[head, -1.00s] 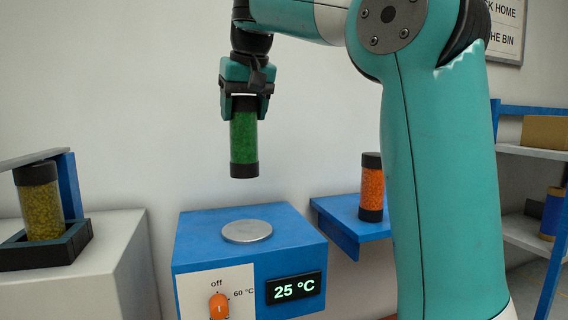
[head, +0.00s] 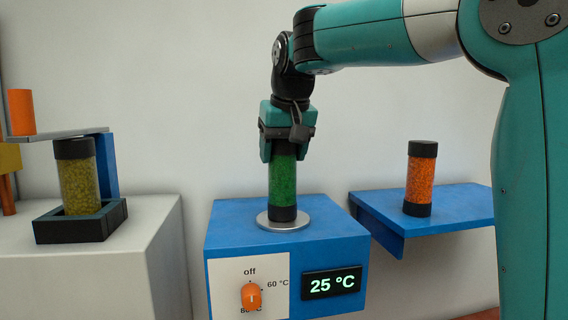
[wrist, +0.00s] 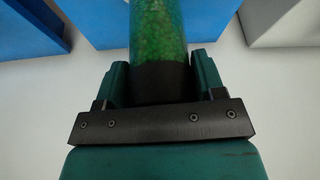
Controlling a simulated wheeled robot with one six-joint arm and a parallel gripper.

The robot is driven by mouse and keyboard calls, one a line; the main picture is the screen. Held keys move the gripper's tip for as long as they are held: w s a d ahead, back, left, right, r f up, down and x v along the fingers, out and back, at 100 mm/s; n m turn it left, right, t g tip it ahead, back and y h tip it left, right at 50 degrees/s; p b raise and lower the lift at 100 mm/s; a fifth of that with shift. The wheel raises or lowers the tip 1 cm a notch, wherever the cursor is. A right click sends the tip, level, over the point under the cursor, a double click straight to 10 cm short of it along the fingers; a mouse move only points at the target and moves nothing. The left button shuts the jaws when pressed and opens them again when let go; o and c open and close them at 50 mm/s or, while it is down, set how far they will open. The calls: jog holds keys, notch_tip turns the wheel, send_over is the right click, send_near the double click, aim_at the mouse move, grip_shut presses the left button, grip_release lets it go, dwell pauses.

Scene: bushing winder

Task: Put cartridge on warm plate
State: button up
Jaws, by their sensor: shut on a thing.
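The green cartridge (head: 283,183) with black end caps stands upright, its lower cap at the round silver warm plate (head: 262,222) on top of the blue heater box. Whether its base fully touches the plate is hard to tell. My gripper (head: 284,150) is shut on the cartridge's upper end from above. In the wrist view the green cartridge (wrist: 158,40) sits between my two fingers, its black cap close to the palm. The heater's display (head: 331,284) reads 25 °C, and its orange knob (head: 250,295) is on the front panel.
An orange cartridge (head: 419,178) stands on a blue shelf (head: 455,210) to the right. A yellow-green cartridge (head: 77,178) stands in a dark square holder (head: 75,228) on a light cabinet (head: 150,235) to the left.

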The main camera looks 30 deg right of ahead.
jog(key=shift+f, duration=0.15)
jog(key=o, duration=1.4)
jog(key=shift+p+v, duration=2.25)
jog(key=shift+v, duration=3.95)
jog(key=shift+s, duration=0.1)
